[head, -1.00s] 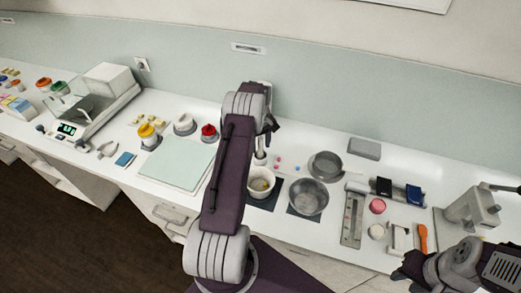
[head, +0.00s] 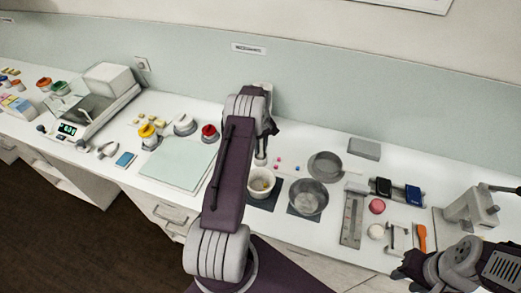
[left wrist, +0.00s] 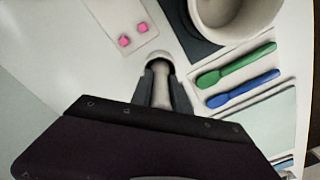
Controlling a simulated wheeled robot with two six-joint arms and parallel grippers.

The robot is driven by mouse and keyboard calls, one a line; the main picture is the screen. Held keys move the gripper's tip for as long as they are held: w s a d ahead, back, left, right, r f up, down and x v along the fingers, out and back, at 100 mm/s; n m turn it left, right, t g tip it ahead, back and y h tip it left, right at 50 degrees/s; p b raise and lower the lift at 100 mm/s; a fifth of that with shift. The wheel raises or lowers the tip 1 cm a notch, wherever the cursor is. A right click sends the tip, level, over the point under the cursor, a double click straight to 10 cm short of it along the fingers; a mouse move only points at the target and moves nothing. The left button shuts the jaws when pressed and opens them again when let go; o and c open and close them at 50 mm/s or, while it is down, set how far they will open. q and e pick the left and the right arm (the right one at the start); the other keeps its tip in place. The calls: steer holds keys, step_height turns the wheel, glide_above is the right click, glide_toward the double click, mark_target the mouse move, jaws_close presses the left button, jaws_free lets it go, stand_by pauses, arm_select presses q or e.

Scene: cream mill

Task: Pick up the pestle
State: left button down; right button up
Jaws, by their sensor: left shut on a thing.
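The pestle (left wrist: 160,82) is pale with a rounded end and stands between the two dark fingers of my left gripper (left wrist: 166,92) in the left wrist view. The gripper is shut on it. In the head view the pestle (head: 261,152) shows as a pale upright piece just behind the mortar, and my left gripper (head: 268,128) is mostly hidden by my own arm. The white mortar (head: 262,181) has something yellowish inside and is also at the top right of the left wrist view (left wrist: 222,35). My right gripper (head: 408,268) is at the lower right, its fingers unclear.
The mortar stands on a dark mat (left wrist: 183,28). A green spoon (left wrist: 235,65) and a blue spoon (left wrist: 242,88) lie beside it. A grey metal bowl (head: 308,196) and a grey pan (head: 326,166) stand to the right.

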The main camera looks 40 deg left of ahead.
mark_target(262, 153)
arm_select(q)
steer(key=r, duration=0.1)
steer(key=r+b, duration=0.1)
steer(key=r, duration=0.2)
steer(key=shift+s+d+b, duration=0.1)
steer(key=shift+d+b, duration=0.25)
steer(key=shift+b, duration=0.05)
steer(key=s+d+r+b, duration=0.3)
steer(key=d+r, duration=0.3)
steer(key=d, duration=0.4)
steer(key=shift+s+r, duration=0.3)
steer(key=shift+s, duration=0.35)
